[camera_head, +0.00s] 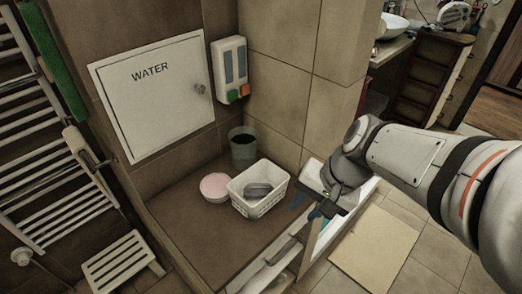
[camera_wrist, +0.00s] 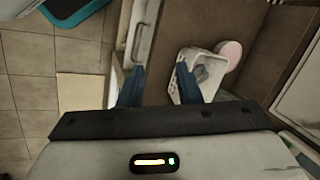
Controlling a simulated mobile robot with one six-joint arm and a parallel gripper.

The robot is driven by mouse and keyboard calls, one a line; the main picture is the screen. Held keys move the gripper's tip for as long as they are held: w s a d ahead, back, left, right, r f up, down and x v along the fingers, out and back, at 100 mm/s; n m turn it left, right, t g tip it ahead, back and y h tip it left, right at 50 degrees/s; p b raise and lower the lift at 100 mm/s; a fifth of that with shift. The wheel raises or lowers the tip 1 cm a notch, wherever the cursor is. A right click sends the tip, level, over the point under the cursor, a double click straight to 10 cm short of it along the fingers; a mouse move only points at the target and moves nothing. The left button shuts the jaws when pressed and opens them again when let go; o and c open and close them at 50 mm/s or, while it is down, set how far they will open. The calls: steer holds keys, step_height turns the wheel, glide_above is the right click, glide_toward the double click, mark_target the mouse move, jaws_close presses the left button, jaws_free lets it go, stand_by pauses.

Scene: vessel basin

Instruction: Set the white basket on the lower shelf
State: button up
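The white basket (camera_head: 256,206) stands upright on a brown ledge (camera_head: 185,233) in the corner, with a dark grey item (camera_head: 258,190) inside. In the wrist view the basket (camera_wrist: 174,88) is at right of centre, partly hidden behind the right finger. My gripper (camera_head: 306,207) is right of the basket in the head view, its blue fingers pointing down. In the wrist view my gripper (camera_wrist: 159,86) is open, with a wide gap between the fingers and nothing held. I cannot tell which surface is the lower shelf.
A pink-topped bowl (camera_head: 214,187) is left of the basket, and a dark bin (camera_head: 243,147) stands behind it. A white low frame edges the ledge near my gripper. A beige mat (camera_head: 375,248) lies on the tiled floor. A white stool (camera_head: 122,262) is at lower left.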

steer(key=w+a+f+m+y+b, duration=0.2)
steer(key=w+a+f+m+y, duration=0.25)
steer(key=m, duration=0.25)
steer(key=m+t+y+b, duration=0.2)
steer(key=m+t+b, duration=0.3)
steer(key=m+t, duration=0.7)
glide_toward(280, 169)
steer(key=w+r+m+g, duration=0.1)
steer(key=w+m+g, duration=0.2)
steer(key=x, duration=0.4)
steer(key=p+x, duration=0.1)
steer(key=x, duration=0.3)
steer(key=shift+s+a+r, duration=0.2)
steer(key=shift+s+a, duration=0.05)
steer(key=shift+c, duration=0.4)
jaws_close()
